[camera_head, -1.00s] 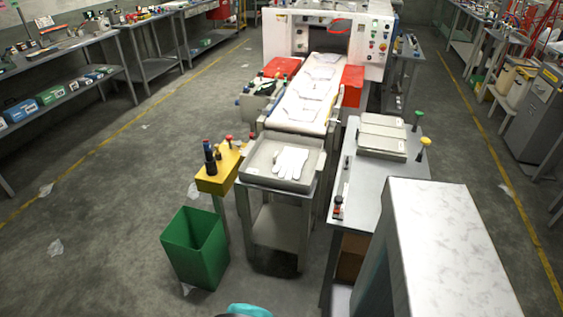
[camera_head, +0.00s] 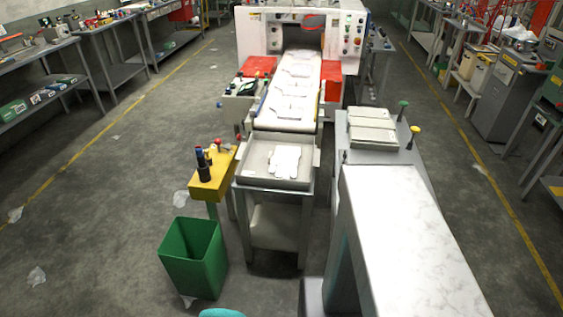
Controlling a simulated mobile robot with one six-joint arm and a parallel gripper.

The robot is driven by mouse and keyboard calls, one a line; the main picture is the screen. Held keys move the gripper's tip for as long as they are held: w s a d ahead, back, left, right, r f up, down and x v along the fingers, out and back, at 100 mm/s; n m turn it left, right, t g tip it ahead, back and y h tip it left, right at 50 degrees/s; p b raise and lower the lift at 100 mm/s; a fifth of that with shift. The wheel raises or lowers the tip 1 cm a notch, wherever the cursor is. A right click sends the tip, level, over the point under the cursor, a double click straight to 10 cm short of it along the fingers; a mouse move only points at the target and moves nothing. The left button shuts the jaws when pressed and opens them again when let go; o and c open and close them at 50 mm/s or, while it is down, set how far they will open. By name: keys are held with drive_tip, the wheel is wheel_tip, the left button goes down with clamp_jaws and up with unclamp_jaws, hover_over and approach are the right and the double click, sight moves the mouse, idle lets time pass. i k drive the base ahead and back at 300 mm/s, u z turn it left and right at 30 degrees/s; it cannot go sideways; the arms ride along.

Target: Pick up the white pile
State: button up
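The white pile (camera_head: 284,160) looks like a small flat heap of white gloves. It lies in a shallow grey tray (camera_head: 250,178) on top of a grey metal stand, at the near end of the conveyor. Nothing touches or covers the pile. My gripper does not show in this view, so I cannot see whether it is open or shut.
A yellow stand (camera_head: 207,190) with dark bottles is left of the tray. A green bin (camera_head: 193,256) stands on the floor before it. A conveyor (camera_head: 290,95) runs back to a white machine (camera_head: 255,45). A large white marbled block (camera_head: 415,245) fills the near right. Floor at left is mostly clear.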

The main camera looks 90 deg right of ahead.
sight(277, 160)
drive_tip(key=z, duration=4.5)
drive_tip(key=i, duration=0.1)
drive_tip(key=u, duration=2.95)
drive_tip(key=k, duration=0.9)
drive_tip(key=u, duration=0.2)
drive_tip(key=i, duration=0.5)
drive_tip(key=z, duration=0.1)
